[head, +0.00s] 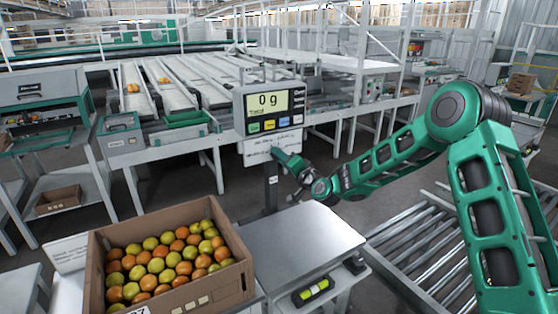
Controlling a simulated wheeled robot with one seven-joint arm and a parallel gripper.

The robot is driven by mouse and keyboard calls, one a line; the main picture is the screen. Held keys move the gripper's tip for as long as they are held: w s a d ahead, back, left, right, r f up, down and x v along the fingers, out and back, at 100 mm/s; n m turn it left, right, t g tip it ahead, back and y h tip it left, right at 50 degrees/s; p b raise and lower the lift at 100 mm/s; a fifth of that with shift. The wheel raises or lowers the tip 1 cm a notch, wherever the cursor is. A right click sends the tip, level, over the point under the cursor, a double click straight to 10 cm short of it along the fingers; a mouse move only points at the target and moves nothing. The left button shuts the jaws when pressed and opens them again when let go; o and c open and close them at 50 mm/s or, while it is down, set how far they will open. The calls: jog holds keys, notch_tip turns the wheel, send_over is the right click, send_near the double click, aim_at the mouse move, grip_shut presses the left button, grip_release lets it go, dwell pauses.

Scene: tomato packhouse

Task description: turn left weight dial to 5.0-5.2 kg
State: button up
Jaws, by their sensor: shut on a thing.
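The scale's display head (268,106) stands on a post behind the weighing plate and reads 0 g. A pale panel (258,145) with small print hangs below it. My gripper (278,154) reaches up and left to the front of this panel, with its fingertips at the panel's lower part. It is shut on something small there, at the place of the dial. The dial itself is hidden by the gripper, and its setting cannot be read. The weighing plate (301,242) is bare.
An open cardboard box (190,293) full of orange and yellow-green tomatoes stands left of the plate. A roller conveyor (425,250) runs at the right, below my arm. Sorting lanes (190,86) lie behind the display. A spirit level (313,291) sits at the scale's front.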

jog(key=shift+w+d+f, duration=0.1)
jog(key=shift+d+f, duration=0.15)
dwell(0.3)
jog(key=o, duration=1)
jog(key=shift+a+r, duration=0.1)
jog(key=shift+r, duration=0.05)
jog(key=v, duration=1)
jog(key=shift+s+d, duration=0.25)
jog(key=shift+d, duration=0.05)
